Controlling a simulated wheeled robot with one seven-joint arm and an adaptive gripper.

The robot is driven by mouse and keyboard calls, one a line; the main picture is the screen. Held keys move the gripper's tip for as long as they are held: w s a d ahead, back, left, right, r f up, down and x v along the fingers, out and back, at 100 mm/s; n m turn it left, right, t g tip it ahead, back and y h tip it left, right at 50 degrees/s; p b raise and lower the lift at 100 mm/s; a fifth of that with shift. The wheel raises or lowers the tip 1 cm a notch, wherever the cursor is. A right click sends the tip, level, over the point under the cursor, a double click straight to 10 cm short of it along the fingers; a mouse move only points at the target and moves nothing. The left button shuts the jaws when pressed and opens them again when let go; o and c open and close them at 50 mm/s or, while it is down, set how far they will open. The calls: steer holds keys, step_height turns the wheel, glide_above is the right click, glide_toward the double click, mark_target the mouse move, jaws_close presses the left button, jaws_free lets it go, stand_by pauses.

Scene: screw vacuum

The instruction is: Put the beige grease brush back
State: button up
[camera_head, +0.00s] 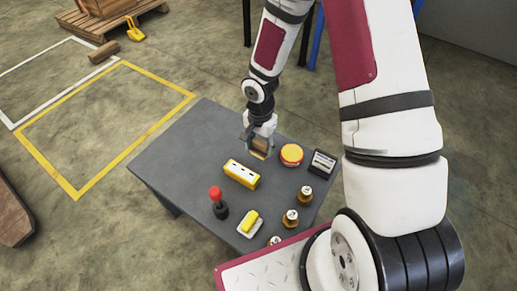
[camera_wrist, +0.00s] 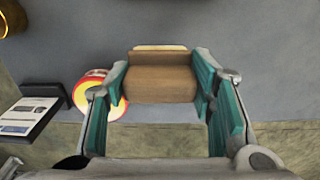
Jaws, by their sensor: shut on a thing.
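My gripper (camera_head: 260,136) is over the far right part of the grey table, pointing down. It is shut on a brush (camera_head: 259,145) with a brown wooden body and a pale cream strip at its lower end. In the wrist view the brush (camera_wrist: 160,83) sits between the two teal finger pads (camera_wrist: 162,100), with its cream edge at the far side. I cannot tell whether the brush touches the table or hangs just above it.
On the grey table (camera_head: 180,150) stand a yellow box (camera_head: 241,174), a red-knobbed black item (camera_head: 217,203), a yellow piece on a white base (camera_head: 250,222), several brass pieces (camera_head: 305,195), a round red-and-yellow tin (camera_head: 291,154) and a dark framed card (camera_head: 322,163). The table's left part is clear.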

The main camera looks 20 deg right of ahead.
mark_target(258, 149)
steer(key=shift+w+f, duration=0.15)
steer(key=shift+w, duration=0.45)
steer(key=shift+o, duration=0.2)
step_height(258, 149, down, 3)
steer(key=shift+f+b, duration=0.2)
steer(key=shift+b, duration=0.7)
steer(key=o, duration=1)
steer(key=shift+r, duration=0.1)
